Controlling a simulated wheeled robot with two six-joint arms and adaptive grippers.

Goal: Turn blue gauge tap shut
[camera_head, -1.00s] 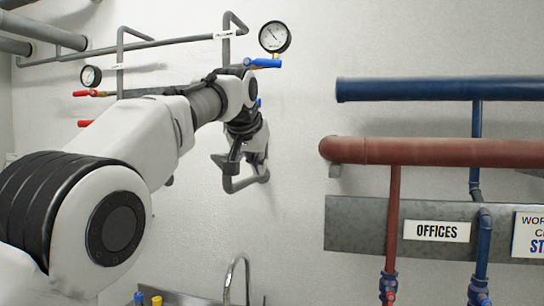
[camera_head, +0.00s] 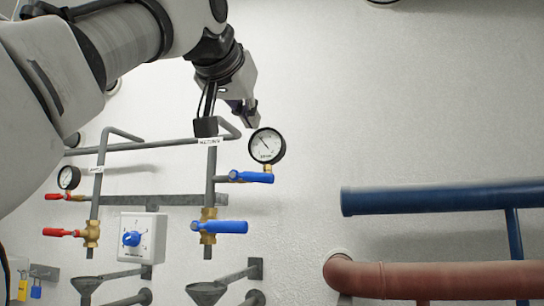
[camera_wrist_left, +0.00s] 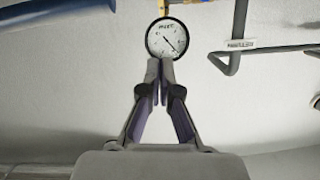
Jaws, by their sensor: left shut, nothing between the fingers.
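The blue gauge tap (camera_head: 250,177) has a blue lever lying level, just below a round white-faced gauge (camera_head: 267,146) on a brass fitting. My left gripper (camera_head: 249,121) is shut and empty, just above and left of the gauge in the head view. In the left wrist view, my left gripper's fingertips (camera_wrist_left: 160,66) come together near the edge of the gauge (camera_wrist_left: 167,38); whether they touch is unclear. The blue lever is not visible there. My right gripper is in neither view.
A second blue lever (camera_head: 222,227) sits lower on the upright pipe. Red taps (camera_head: 62,233) and a white dial box (camera_head: 142,238) are further left. Thick blue (camera_head: 440,199) and red (camera_head: 430,280) pipes are at right. The wall between gauge and thick pipes is clear.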

